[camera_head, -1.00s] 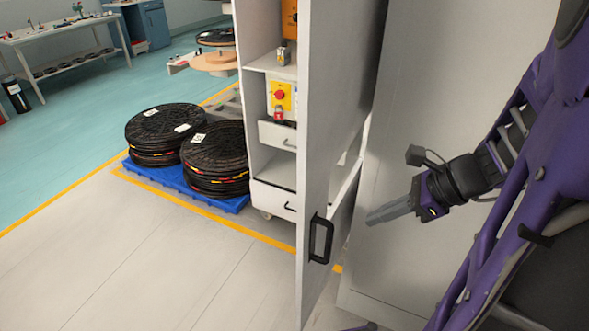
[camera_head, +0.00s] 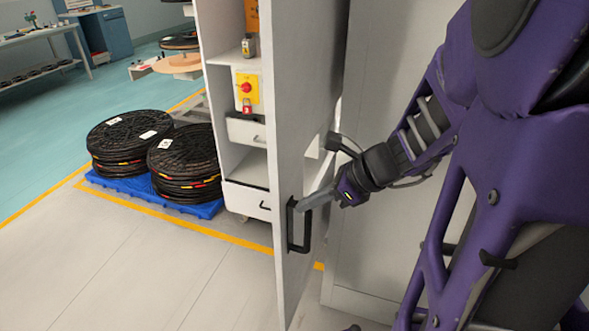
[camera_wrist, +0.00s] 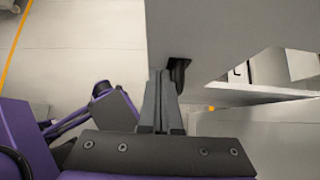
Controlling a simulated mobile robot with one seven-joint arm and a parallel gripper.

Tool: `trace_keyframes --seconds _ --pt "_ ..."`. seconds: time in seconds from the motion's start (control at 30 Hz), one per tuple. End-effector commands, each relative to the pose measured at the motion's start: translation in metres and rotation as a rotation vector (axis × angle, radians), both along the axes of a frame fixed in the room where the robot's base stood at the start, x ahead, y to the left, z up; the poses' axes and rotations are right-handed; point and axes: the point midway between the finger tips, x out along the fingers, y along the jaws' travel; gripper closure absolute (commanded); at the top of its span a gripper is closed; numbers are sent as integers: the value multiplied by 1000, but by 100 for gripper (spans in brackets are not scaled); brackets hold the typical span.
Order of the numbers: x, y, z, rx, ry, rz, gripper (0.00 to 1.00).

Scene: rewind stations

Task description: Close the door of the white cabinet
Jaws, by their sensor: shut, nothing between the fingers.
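The white cabinet (camera_head: 215,75) stands in the middle of the head view with its door (camera_head: 310,110) swung wide open towards me. The door carries a black bar handle (camera_head: 292,232) near its free edge. My gripper (camera_head: 303,206) is shut and empty, its fingertips at the door face beside the upper part of the handle. In the wrist view the closed fingers (camera_wrist: 162,88) point at the door panel (camera_wrist: 205,40), next to the dark handle (camera_wrist: 180,68). Whether the fingertips touch the door or handle I cannot tell.
Inside the cabinet are shelves, a yellow box with a red knob (camera_head: 246,88) and drawers (camera_head: 246,197). Black reels (camera_head: 187,160) sit on a blue pallet (camera_head: 207,209) to the left. A large pale grey panel (camera_head: 385,60) stands right of the door. The floor in front is clear.

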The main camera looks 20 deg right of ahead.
Motion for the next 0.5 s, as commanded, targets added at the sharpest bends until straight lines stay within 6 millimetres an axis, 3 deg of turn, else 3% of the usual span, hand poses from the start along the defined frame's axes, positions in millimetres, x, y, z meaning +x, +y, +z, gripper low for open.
trace_keyframes --seconds 0.2,0.5 --pt "13 17 1 0 0 0 100" --pt "15 19 2 0 0 -1 100"
